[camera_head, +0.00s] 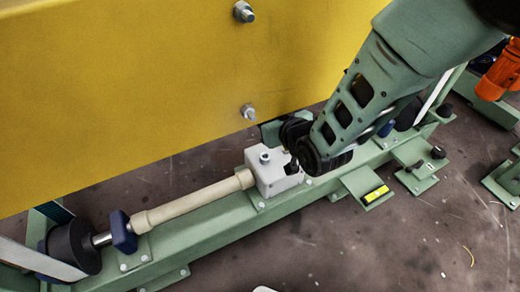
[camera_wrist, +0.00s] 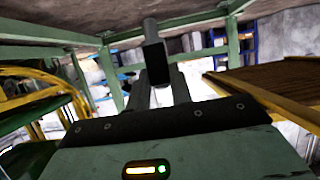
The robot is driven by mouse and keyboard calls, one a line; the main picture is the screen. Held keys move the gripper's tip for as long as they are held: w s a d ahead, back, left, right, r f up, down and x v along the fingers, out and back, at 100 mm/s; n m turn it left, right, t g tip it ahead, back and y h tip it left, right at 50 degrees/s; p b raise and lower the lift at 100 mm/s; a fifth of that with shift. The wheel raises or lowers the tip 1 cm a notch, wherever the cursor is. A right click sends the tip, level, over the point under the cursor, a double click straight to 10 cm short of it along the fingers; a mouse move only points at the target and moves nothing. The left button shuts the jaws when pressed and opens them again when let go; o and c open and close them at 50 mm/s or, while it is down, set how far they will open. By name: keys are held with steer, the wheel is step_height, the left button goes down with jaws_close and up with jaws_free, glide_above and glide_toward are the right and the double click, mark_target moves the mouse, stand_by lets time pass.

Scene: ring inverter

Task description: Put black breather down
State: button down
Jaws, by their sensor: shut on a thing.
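A black breather (camera_wrist: 156,62) shows in the wrist view between the two grey fingers of my gripper (camera_wrist: 158,84). A grey cylindrical stem sticks up from it. My gripper is shut on it. In the head view, my dark wrist is beside the right end of a white box (camera_head: 270,180) on the green beam. A small black piece (camera_head: 291,167) shows at the box's right upper edge, by my wrist. I cannot tell whether it touches the box. My fingertips are mostly hidden by my arm in the head view.
A large yellow panel (camera_head: 150,90) with bolts stands behind the green beam (camera_head: 215,218). A beige pipe (camera_head: 195,200) runs left from the box to a dark roller (camera_head: 72,248). A green plate with a yellow label (camera_head: 376,194) sits to the right. Brown floor (camera_head: 400,250) is open in front.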

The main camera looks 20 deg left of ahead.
step_height(320, 180, down, 10)
steer(key=b, duration=0.4)
steer(key=shift+r+b, duration=0.1)
steer(key=shift+b, duration=0.3)
steer(key=shift+f, duration=0.35)
steer(key=c, duration=1.3)
jaws_free()
steer(key=shift+o, duration=0.2)
steer(key=shift+r, duration=0.1)
steer(key=shift+s+d+r, duration=0.1)
steer(key=shift+r, duration=0.3)
steer(key=p+v, duration=0.4)
steer(key=v, duration=0.7)
steer(key=shift+d+p, duration=0.3)
